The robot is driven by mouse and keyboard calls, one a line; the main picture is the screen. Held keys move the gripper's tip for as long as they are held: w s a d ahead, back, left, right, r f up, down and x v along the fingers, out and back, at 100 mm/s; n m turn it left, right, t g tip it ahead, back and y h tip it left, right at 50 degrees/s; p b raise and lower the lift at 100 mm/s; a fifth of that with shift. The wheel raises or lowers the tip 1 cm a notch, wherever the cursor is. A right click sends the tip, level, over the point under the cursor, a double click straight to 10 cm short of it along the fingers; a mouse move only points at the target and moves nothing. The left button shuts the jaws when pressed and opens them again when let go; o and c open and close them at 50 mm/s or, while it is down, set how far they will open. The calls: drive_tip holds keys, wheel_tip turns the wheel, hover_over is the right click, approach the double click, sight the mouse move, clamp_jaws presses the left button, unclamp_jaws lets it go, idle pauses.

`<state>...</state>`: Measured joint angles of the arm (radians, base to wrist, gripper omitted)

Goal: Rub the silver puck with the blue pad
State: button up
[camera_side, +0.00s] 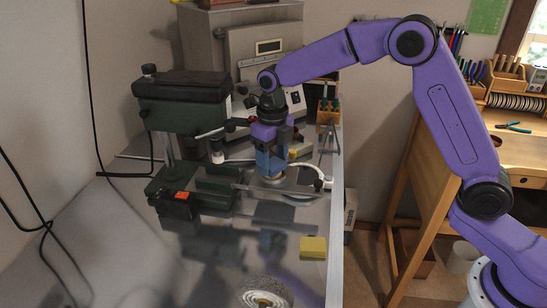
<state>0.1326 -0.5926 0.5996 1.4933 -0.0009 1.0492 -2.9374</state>
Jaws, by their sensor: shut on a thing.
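My gripper (271,152) points down over the metal bench, in front of the grey box-shaped oven. It is shut on a blue block (268,161), which I take to be the blue pad. Directly under the blue block is a small pale, silvery round piece (273,180), likely the silver puck, low at the bench. The view is too small to tell whether the pad touches the puck or sits just above it. The gripper hides part of the pad.
A dark green drill press (180,105) stands close on the left, with a black and orange item (182,197) by its base. A yellow sponge (313,247) and a pale roll (266,292) lie nearer on the metal bench (215,265). A white curved tube runs just right of the gripper.

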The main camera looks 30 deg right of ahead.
drive_tip(key=shift+s+a, duration=0.15)
drive_tip(key=shift+a, duration=0.4)
drive_tip(key=shift+w+d, duration=0.25)
drive_tip(key=shift+d, duration=0.65)
drive_tip(key=shift+a, duration=0.15)
drive_tip(key=shift+s+a, duration=0.25)
drive_tip(key=shift+a, duration=0.5)
drive_tip(key=shift+w+d, duration=0.25)
drive_tip(key=shift+d, duration=0.65)
drive_tip(key=shift+s+a, duration=0.25)
drive_tip(key=shift+a, duration=0.65)
idle(1.9)
